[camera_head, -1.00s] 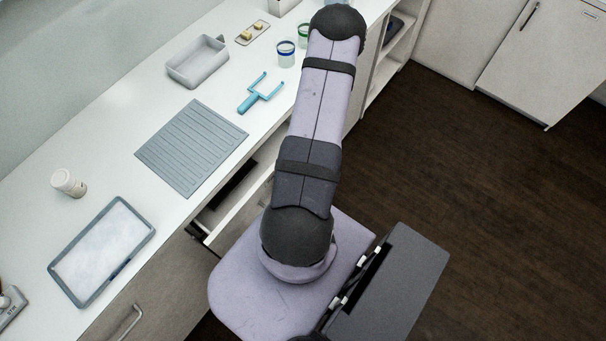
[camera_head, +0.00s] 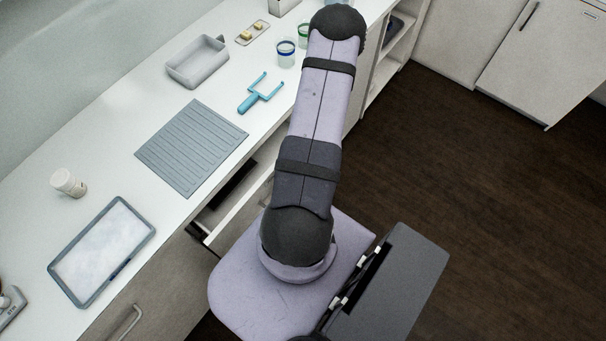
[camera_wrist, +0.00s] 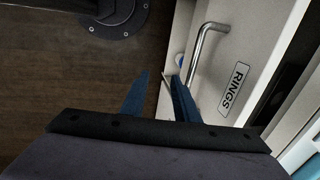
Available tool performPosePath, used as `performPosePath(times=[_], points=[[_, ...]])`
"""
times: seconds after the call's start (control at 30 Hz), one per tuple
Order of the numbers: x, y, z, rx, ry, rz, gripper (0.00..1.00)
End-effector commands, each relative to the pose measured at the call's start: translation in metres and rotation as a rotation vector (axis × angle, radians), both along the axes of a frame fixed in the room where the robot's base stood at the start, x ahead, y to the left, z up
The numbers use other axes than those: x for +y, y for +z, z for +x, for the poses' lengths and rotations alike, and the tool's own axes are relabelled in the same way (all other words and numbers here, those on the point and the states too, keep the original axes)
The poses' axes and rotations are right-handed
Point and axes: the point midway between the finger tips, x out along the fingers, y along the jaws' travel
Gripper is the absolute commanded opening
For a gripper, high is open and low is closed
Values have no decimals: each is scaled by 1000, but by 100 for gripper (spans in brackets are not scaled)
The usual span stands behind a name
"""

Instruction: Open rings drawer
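The RINGS drawer front (camera_wrist: 247,60) is pale, with a RINGS label (camera_wrist: 234,89) and a bent metal bar handle (camera_wrist: 204,50), in the wrist view. My gripper (camera_wrist: 157,80) has two blue fingers that stand apart, with dark floor showing between them. The right finger is close beside the handle's lower end and overlaps it in the picture. I cannot tell whether they touch. In the head view my arm hides the gripper. A drawer (camera_head: 236,209) there stands partly out from under the counter, beside my arm. Its label is not visible.
The counter (camera_head: 120,160) holds a grey ribbed mat (camera_head: 192,147), a framed tray (camera_head: 102,251), a white jar (camera_head: 68,183), a grey bin (camera_head: 198,63) and a blue fork-shaped tool (camera_head: 261,93). Another drawer handle (camera_head: 130,322) is at lower left. Dark floor (camera_head: 480,200) is open at right.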

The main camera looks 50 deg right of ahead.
Motion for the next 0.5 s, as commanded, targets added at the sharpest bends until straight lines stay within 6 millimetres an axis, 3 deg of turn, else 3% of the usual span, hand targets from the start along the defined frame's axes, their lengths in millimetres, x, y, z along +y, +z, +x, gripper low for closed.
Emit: performPosePath(times=[0.27,0.5], points=[[-1,2,0,0,0,-1,28],[-1,18,-3,-2,-1,-3,28]])
